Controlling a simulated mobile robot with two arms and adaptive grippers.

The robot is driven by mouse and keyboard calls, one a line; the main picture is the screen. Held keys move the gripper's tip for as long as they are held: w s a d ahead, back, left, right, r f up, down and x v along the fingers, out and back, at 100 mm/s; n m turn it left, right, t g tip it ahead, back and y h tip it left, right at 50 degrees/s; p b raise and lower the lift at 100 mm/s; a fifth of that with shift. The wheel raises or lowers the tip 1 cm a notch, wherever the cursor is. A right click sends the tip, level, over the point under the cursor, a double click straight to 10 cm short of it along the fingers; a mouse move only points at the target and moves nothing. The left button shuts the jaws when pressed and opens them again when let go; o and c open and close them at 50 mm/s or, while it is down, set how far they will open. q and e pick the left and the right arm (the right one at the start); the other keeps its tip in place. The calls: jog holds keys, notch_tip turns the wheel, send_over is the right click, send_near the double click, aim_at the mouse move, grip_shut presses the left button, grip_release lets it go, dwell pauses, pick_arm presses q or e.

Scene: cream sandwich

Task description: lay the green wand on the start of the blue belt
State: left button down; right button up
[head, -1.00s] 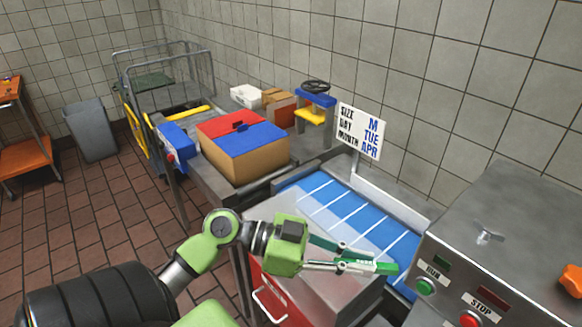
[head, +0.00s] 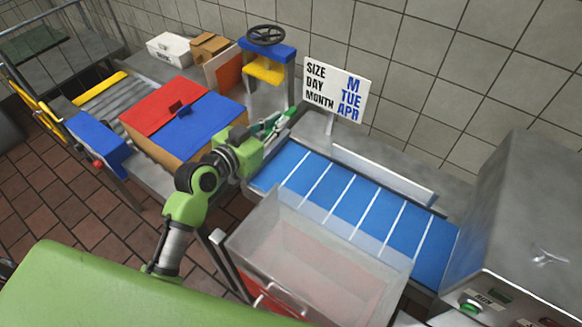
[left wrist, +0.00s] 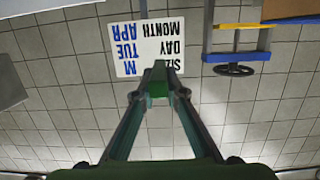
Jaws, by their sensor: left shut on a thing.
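My left gripper (head: 287,118) is over the far left end of the blue belt (head: 322,192), near the sign, and points away from me. It is shut on the green wand (head: 293,109), of which only a short bit shows at the fingertips. In the left wrist view the fingers (left wrist: 162,92) converge on a green piece (left wrist: 182,91), the wand seen nearly end-on. The wand is held above the belt area; its exact height I cannot tell. White lines cross the belt. My right gripper is out of view.
The sign (head: 336,88) stands behind the belt. A red and blue box (head: 180,112) is left of my gripper. A blue and yellow stand with a black wheel (head: 266,36) is behind. A clear-topped bin (head: 310,245) stands in front; a steel machine (head: 530,200) is right.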

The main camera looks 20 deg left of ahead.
pick_arm(q)
jog(key=shift+w+d+f, duration=0.1)
jog(key=shift+w+d, duration=0.05)
jog(key=shift+d, duration=0.05)
send_over(280, 171)
notch_tip(280, 171, down, 8)
notch_tip(280, 171, down, 5)
jog(key=shift+f+b, duration=0.15)
jog(key=shift+b, duration=0.8)
jog(key=shift+f+b, duration=0.35)
jog(key=shift+f, duration=0.3)
notch_tip(280, 171, down, 3)
jog(key=shift+f+b, duration=0.1)
jog(key=shift+b, duration=0.85)
jog(key=shift+w, duration=0.1)
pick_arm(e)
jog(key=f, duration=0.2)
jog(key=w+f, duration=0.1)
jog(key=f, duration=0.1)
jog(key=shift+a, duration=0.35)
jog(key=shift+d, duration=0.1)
